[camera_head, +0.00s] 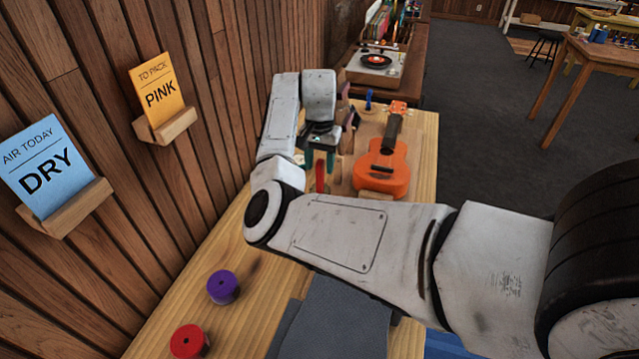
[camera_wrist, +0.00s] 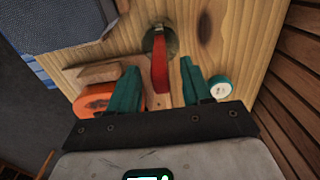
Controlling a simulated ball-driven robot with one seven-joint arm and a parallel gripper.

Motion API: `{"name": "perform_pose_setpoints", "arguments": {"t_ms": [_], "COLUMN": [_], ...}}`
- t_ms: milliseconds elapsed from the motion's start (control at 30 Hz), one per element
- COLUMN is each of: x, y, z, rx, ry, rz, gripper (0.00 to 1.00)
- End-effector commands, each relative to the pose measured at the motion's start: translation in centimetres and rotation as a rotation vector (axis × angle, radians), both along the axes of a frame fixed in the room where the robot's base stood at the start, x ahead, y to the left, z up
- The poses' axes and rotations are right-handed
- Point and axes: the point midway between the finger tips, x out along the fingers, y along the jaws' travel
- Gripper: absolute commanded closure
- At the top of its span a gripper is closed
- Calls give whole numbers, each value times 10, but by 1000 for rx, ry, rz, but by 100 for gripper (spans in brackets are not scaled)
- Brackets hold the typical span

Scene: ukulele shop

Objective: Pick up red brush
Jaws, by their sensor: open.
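The red brush (camera_head: 320,178) shows as a narrow upright red strip just below my gripper in the head view. In the wrist view the red brush (camera_wrist: 160,70) is a long red piece, with a round dull metallic-looking piece (camera_wrist: 158,37) at its far end; I cannot tell whether that is part of the brush. My gripper (camera_head: 320,160) is open, its teal fingers pointing down over the table. In the wrist view my gripper (camera_wrist: 160,68) has one finger on each side of the red piece, with a gap on both sides. My arm hides part of the table.
An orange ukulele (camera_head: 382,168) stands right of my gripper, with a wooden block (camera_wrist: 97,72) near it in the wrist view. A white-and-teal roll (camera_wrist: 220,87) lies beside the right finger. Purple (camera_head: 222,287) and red (camera_head: 188,342) spools are nearer. A plank wall (camera_head: 110,200) bounds the left.

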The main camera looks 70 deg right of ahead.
Motion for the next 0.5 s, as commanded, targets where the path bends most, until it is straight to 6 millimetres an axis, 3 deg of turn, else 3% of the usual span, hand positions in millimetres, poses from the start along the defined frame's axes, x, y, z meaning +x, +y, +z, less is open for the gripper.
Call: {"name": "perform_pose_setpoints", "arguments": {"t_ms": [200,500], "x": [1,1], "y": [2,2], "z": [-26,-31], "rx": [2,0], "ry": [1,-1], "rz": [1,0], "gripper": [51,52]}}
